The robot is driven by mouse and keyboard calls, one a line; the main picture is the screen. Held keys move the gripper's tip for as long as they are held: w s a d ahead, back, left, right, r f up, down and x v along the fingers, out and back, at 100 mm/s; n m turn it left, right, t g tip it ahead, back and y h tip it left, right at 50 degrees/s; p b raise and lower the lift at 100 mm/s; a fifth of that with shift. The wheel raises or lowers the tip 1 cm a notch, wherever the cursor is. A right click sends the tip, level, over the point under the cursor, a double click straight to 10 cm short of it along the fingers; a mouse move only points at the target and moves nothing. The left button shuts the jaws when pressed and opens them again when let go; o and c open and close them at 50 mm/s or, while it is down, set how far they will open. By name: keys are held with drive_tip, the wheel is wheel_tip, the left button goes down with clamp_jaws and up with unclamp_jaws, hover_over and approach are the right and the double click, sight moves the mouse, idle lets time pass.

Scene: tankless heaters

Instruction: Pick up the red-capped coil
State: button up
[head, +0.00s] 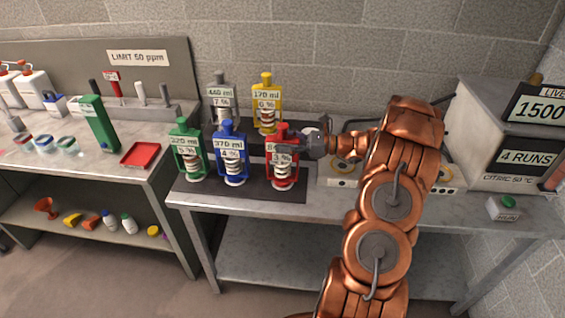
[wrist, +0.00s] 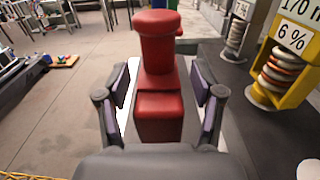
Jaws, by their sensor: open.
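The red-capped coil (head: 283,170) stands upright on the dark mat, at the front right of the group, in a red frame with a white label reading 3 %. Its red cap and frame top (wrist: 158,45) fill the middle of the wrist view. My gripper (head: 306,147) reaches in from the right at the coil's upper part. In the wrist view my gripper (wrist: 160,100) is open, with one finger on each side of the red frame and visible gaps between. The coil's windings are hidden in the wrist view.
Beside it stand a blue-capped coil (head: 231,153), a green one (head: 187,151), a yellow one (head: 267,103) and a grey one (head: 220,98). A station with yellow rings (head: 342,182) lies to the right, partly behind my arm. A grey machine (head: 485,150) stands farther right.

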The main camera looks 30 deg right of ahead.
drive_tip(key=shift+w+a, duration=0.25)
clamp_jaws()
idle(0.5)
